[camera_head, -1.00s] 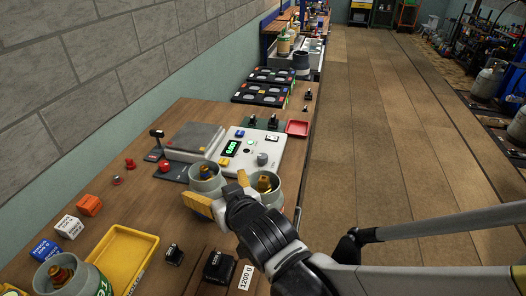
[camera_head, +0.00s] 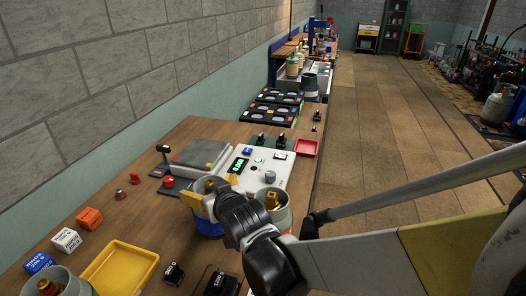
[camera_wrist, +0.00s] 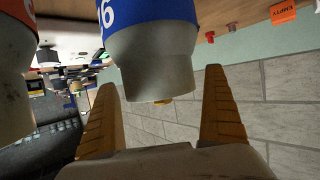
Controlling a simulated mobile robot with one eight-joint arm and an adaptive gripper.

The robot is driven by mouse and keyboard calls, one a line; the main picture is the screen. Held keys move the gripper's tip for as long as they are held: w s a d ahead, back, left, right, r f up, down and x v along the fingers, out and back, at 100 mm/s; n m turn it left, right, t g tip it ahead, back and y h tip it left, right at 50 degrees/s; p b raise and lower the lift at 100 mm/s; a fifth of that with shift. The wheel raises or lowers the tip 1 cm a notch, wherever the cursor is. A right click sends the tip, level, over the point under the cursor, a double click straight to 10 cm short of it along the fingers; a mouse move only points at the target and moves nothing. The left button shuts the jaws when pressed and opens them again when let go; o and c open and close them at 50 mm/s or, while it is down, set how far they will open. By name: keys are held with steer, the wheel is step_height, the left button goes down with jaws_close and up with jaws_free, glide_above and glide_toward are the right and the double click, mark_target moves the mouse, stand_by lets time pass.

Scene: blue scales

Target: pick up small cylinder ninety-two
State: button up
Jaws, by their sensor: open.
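A grey-topped cylinder with a blue band (camera_head: 208,226) stands on the bench under my gripper (camera_head: 210,193). In the wrist view, which is upside down, this cylinder (camera_wrist: 150,60) lies between my two fingers. One digit shows on its band and reads as a nine when turned upright; the rest of the number is out of sight. My gripper (camera_wrist: 160,85) is open, with one orange-yellow finger on each side of the cylinder's narrowed top; contact cannot be told. A second cylinder with an orange band (camera_head: 282,221) stands close to the right; its number is hidden.
A scale with a lit display (camera_head: 262,170) stands just behind. A yellow tray (camera_head: 118,270), orange block (camera_head: 90,219), white block (camera_head: 67,240) and another cylinder (camera_head: 55,286) stand to the left. Black weights (camera_head: 173,274) lie in front. A red tray (camera_head: 306,148) is behind right.

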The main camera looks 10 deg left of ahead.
steer(key=shift+d+r, duration=0.1)
steer(key=shift+c, duration=1.3)
steer(key=c, duration=1.2)
steer(key=shift+c, duration=0.2)
